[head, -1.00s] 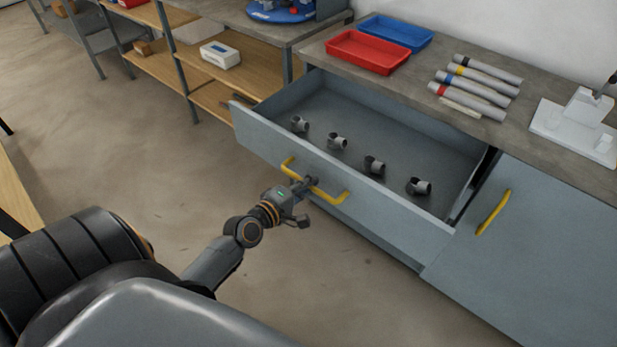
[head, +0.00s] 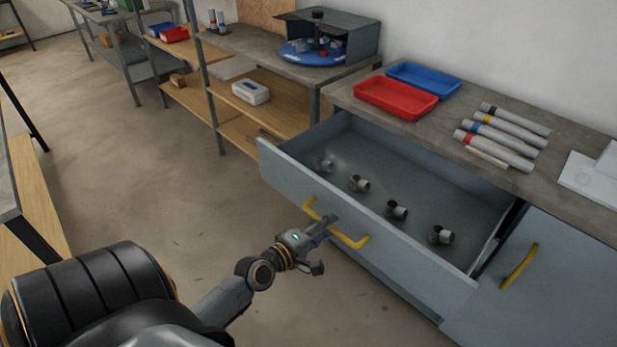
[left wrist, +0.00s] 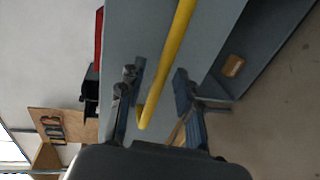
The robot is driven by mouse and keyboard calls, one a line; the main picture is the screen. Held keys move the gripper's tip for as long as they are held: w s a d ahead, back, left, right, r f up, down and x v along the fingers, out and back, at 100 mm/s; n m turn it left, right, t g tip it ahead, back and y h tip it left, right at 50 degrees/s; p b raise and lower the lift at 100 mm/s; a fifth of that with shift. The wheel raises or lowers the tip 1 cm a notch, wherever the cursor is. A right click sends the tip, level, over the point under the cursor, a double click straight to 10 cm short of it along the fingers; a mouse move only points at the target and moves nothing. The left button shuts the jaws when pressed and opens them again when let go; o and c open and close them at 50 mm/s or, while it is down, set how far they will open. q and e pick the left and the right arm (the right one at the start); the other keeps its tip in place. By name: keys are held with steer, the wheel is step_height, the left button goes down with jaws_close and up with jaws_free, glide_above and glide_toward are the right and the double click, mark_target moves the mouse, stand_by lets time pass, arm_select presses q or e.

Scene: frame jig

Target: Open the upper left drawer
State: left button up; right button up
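The upper left drawer (head: 350,215) is pulled far out of the grey cabinet, and its inside shows. Several small grey pipe-like parts (head: 397,210) stand in it in a row. A yellow bar handle (head: 350,241) is on its front; it also shows in the left wrist view (left wrist: 168,70). My left gripper (head: 322,243) is at the handle. In the left wrist view my left gripper's fingers (left wrist: 157,88) are spread, one on each side of the bar, with gaps to it. My right gripper is in neither view.
A red tray (head: 396,99), a blue tray (head: 424,79) and several grey tubes (head: 503,137) lie on the worktop. A closed cabinet door (head: 550,285) with a yellow handle is at the right. Shelving (head: 262,125) stands to the left. The floor (head: 170,190) before the drawer is clear.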

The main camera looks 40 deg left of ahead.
arm_select(q)
steer(key=d+v, duration=0.1)
steer(key=v, duration=0.9)
steer(key=shift+s+a, duration=0.2)
steer(key=shift+a, duration=0.25)
steer(key=s+f+m+g+y, duration=0.1)
steer(key=s+f+m+g, duration=0.25)
steer(key=f, duration=1.05)
steer(key=s+f+m+g+y, duration=0.1)
steer(key=s+f+m+g, duration=0.3)
steer(key=f, duration=1)
steer(key=s+d+f+m+g, duration=0.3)
steer(key=s+d+f+m, duration=0.2)
steer(key=s+f, duration=0.5)
steer(key=s+d+f+m+g, duration=0.4)
steer(key=s+f+m, duration=0.3)
steer(key=s, duration=0.5)
step_height(320, 180, down, 3)
steer(key=shift+s+d+r+h, duration=0.15)
steer(key=shift+s+d+h, duration=0.15)
steer(key=shift+s+d, duration=0.15)
